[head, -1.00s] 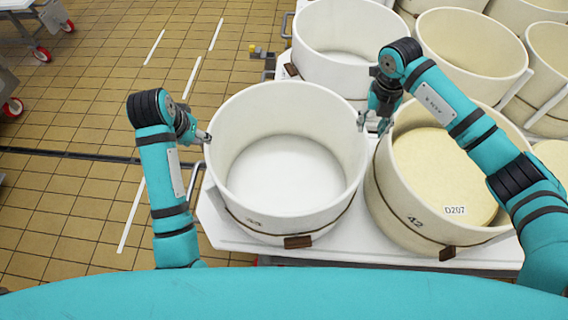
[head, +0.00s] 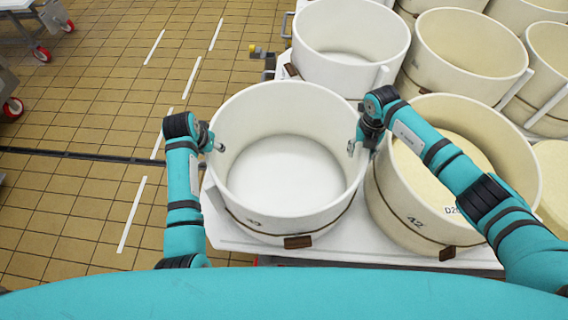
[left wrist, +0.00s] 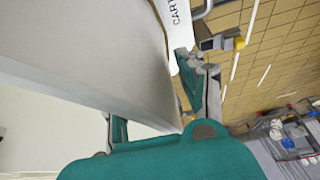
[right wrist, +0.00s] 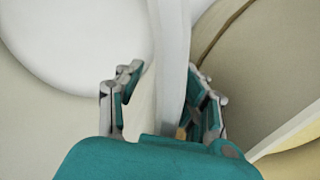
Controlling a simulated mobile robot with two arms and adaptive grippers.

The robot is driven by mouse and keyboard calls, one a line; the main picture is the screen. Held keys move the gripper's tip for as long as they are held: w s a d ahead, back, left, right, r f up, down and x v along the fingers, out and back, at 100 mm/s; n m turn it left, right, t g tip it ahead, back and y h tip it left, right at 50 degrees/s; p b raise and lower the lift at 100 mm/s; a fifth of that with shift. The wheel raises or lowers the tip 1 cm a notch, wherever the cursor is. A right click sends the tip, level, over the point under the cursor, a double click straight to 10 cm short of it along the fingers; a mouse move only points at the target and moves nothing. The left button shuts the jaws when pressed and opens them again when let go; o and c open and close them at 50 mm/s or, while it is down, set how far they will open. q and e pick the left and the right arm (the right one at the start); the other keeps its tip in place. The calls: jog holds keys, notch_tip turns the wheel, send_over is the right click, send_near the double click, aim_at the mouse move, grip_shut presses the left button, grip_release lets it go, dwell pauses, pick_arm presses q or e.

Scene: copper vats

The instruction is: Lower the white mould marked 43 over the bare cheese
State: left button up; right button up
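The white mould marked 43 (head: 290,215) stands on the white cart top, an open ring with a white floor inside and a dark strap around it. My left gripper (head: 213,147) is at its left rim, my right gripper (head: 360,145) at its right rim. In the left wrist view the mould wall (left wrist: 100,65) passes between the open fingers (left wrist: 160,110). In the right wrist view the rim (right wrist: 172,60) lies between the open fingers (right wrist: 165,100). A bare pale-yellow cheese (head: 554,180) shows at the right edge, partly hidden by mould 42 and my right arm.
Another white mould (head: 350,75) is behind, and several cream moulds (head: 470,65) fill the back right. The tiled floor (head: 90,200) at left is open.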

pick_arm(q)
grip_shut()
pick_arm(e)
grip_shut()
